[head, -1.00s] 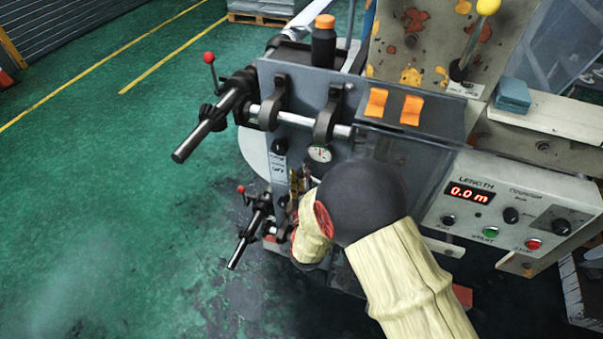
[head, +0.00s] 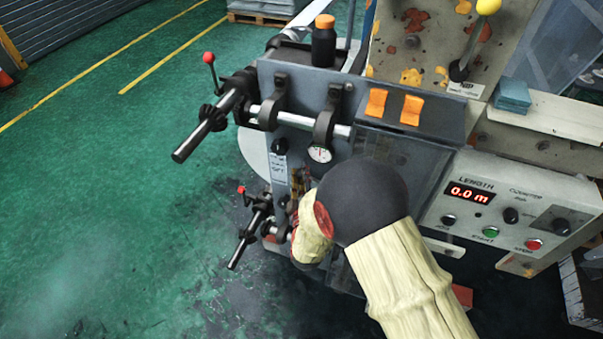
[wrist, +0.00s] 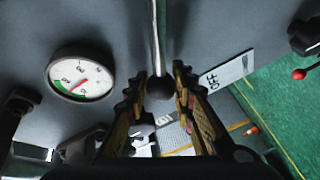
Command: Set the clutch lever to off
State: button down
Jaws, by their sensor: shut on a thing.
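The clutch lever (wrist: 157,40) is a thin silver rod with a black ball knob, seen in the wrist view against the grey machine panel. My gripper (wrist: 159,80) has its two ridged fingers closed around the knob, one on each side. A white plate marked OFF (wrist: 212,80) lies just right of the fingers in that view. In the head view my gripper (head: 299,182) is partly hidden behind my wrist, at the front of the panel, and the lever cannot be made out there.
A dial gauge (head: 319,154) sits on the panel close to my gripper. Red-knobbed levers (head: 209,58) and dark bars stick out at the left. Orange switches (head: 376,103) and a LENGTH control box (head: 510,215) are to the right. The green floor (head: 110,190) at left is clear.

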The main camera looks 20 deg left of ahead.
jog(key=shift+a+f, duration=0.1)
notch_tip(320, 180, down, 6)
jog(key=a+n+g+h+p, duration=0.1)
jog(key=n+p, duration=0.2)
jog(key=n, duration=0.1)
jog(key=shift+a+f+n+g, duration=0.2)
jog(key=shift+a+n+g, duration=0.1)
jog(key=shift+n+g, duration=0.1)
dwell(0.3)
jog(key=c, duration=1.5)
grip_release()
